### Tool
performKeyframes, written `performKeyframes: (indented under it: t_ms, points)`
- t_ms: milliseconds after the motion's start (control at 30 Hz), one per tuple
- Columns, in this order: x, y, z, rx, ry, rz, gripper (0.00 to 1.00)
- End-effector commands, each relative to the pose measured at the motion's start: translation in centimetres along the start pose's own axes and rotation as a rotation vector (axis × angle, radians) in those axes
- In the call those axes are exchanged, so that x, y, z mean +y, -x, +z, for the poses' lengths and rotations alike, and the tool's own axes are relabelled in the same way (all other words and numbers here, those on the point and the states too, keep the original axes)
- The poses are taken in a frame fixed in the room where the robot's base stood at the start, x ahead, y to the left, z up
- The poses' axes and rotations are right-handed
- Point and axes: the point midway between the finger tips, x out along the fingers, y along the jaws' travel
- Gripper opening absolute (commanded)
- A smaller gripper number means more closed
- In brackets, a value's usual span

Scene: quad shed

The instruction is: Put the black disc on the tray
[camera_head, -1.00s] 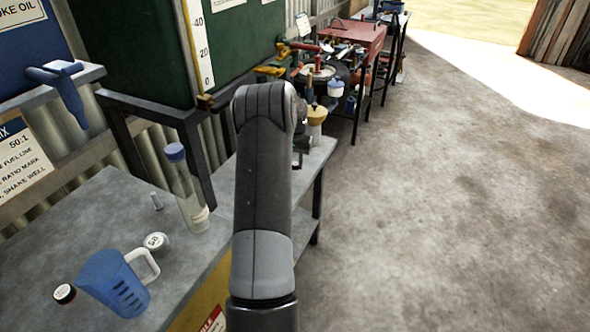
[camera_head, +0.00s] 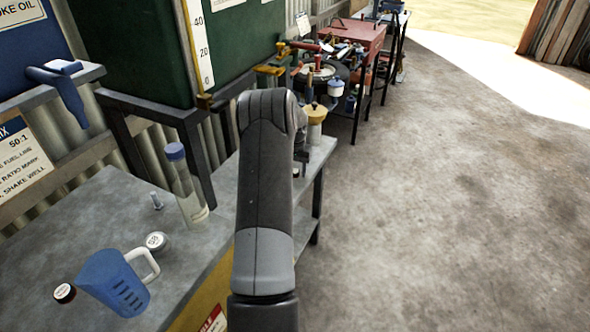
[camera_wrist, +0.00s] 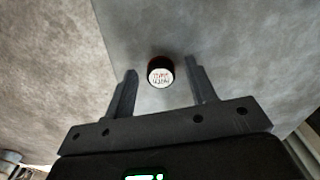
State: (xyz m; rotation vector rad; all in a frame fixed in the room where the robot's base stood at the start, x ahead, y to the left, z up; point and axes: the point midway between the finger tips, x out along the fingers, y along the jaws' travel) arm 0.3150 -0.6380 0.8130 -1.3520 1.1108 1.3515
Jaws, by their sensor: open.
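In the wrist view a small round piece (camera_wrist: 160,72) with a white, written-on top and a dark, reddish side stands on a grey surface. My gripper (camera_wrist: 159,70) is open, with one finger to each side of this piece and gaps between. In the head view my gripper (camera_head: 302,160) is mostly hidden behind my arm, low over the far end of the bench. I cannot pick out the black disc for certain.
The near bench (camera_head: 80,225) holds a blue jug (camera_head: 105,285), a clear bottle (camera_head: 187,190), a white-topped cap (camera_head: 156,241) and a dark red-sided cap (camera_head: 64,293). A yellow-lidded jar (camera_head: 315,125) stands just beyond my gripper. A red box (camera_head: 352,35) is farther back. Concrete floor at right is clear.

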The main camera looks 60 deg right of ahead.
Motion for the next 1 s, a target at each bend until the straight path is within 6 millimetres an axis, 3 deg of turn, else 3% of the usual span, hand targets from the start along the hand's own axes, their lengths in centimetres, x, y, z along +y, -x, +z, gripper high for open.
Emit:
performKeyframes:
  t_ms: [233, 500, 700, 1000]
  points:
    - [0.0, 0.8, 0.0, 0.001, 0.000, 0.000, 0.51]
    - [0.0, 5.3, -0.1, 0.003, 0.000, -0.001, 0.51]
    - [0.0, 7.5, 0.0, 0.002, 0.000, 0.000, 0.51]
    - [0.0, 7.9, 0.0, -0.001, 0.000, 0.000, 0.51]
